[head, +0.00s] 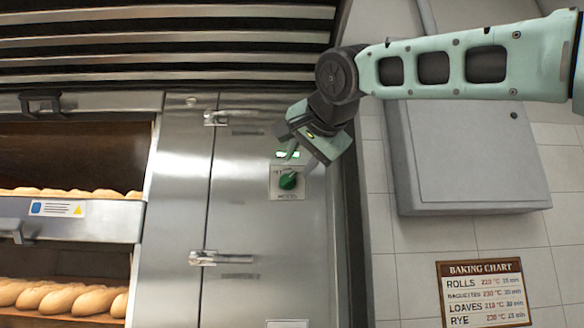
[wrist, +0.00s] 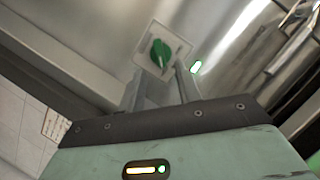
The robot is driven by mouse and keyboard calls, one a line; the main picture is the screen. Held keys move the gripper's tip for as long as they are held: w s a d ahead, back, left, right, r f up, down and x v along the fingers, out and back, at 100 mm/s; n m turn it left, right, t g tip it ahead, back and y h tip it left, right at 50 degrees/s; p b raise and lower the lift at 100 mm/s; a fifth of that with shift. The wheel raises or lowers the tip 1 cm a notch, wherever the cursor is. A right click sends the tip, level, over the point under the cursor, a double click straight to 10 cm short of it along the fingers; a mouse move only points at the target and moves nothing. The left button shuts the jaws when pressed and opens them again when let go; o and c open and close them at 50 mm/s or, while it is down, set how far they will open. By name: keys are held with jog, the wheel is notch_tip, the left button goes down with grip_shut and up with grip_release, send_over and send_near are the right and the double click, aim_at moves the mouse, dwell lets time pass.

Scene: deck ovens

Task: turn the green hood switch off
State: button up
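The green hood switch (head: 288,180) is a round knob on a pale plate (head: 274,190) lettered HOOD, on the steel oven front. A small green light (head: 287,154) glows just above it. In the wrist view the knob (wrist: 160,53) shows beyond the fingertips, and the green light (wrist: 196,67) is to its right. My gripper (wrist: 160,77) is open and empty, its two fingers apart and pointing at the plate. In the head view my gripper is above and right of the knob. I cannot tell whether the fingertips touch the plate.
Steel latches (head: 203,258) stick out from the panel above and below the switch. Oven decks with bread loaves (head: 62,300) are at the left. A grey wall box (head: 465,155) and a baking chart (head: 484,292) are at the right. Slatted vents (head: 165,37) run above.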

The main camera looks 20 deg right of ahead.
aim_at(290, 177)
jog(key=p+x, duration=0.1)
jog(key=x, duration=0.4)
jog(key=shift+w, duration=0.35)
grip_shut()
